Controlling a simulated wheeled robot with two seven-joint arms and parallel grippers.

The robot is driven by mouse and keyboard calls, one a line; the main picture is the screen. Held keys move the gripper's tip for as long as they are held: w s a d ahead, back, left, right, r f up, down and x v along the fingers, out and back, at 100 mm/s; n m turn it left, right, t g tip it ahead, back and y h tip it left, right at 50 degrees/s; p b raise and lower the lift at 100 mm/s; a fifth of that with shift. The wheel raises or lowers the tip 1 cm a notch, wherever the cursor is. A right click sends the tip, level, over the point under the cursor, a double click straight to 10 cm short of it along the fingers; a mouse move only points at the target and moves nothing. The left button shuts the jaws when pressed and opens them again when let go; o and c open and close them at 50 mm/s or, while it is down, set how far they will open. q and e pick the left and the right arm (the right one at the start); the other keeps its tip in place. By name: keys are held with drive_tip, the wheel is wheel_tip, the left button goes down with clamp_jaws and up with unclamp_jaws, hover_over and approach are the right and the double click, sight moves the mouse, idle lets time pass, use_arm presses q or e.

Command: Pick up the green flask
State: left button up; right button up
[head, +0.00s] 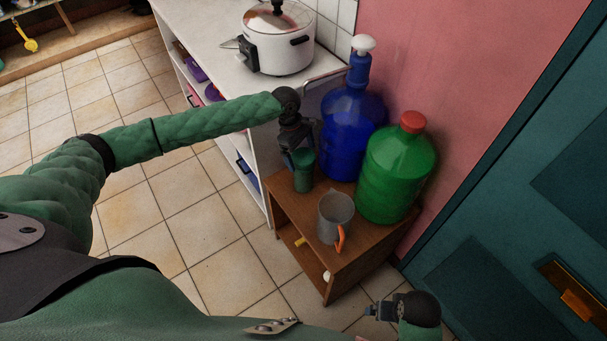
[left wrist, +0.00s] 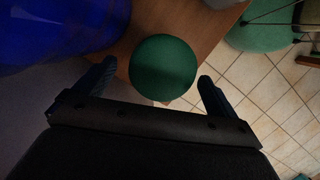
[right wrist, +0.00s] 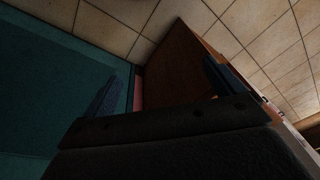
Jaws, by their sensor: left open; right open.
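The green flask (head: 303,175) is a small dark green cylinder standing upright near the left edge of the wooden stand. My left gripper (head: 298,155) is open right at its top. In the left wrist view the flask's round top (left wrist: 162,68) lies between and just ahead of the two fingertips (left wrist: 157,72), with a gap on each side. How deep the fingers reach is hard to tell. My right gripper (head: 372,312) is open and empty, low at the front right of the stand; its fingers (right wrist: 168,75) also show in the right wrist view.
A large blue bottle (head: 350,125) stands close behind the flask, and a large green bottle with a red cap (head: 395,175) stands right. A grey mug (head: 335,215) with an orange handle is in front. The wooden stand (head: 350,265) adjoins a white shelf unit bearing a pot (head: 278,45).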

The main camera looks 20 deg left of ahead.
sight(304, 174)
use_arm(q)
drive_tip(key=p+x, duration=0.1)
drive_tip(key=x, duration=0.4)
drive_tip(key=shift+s+a+f, duration=0.1)
drive_tip(key=c, duration=1.4)
use_arm(e)
wheel_tip(304, 174, down, 7)
drive_tip(key=shift+w+r, duration=0.2)
drive_tip(key=shift+w, duration=0.15)
drive_tip(key=shift+d, duration=0.1)
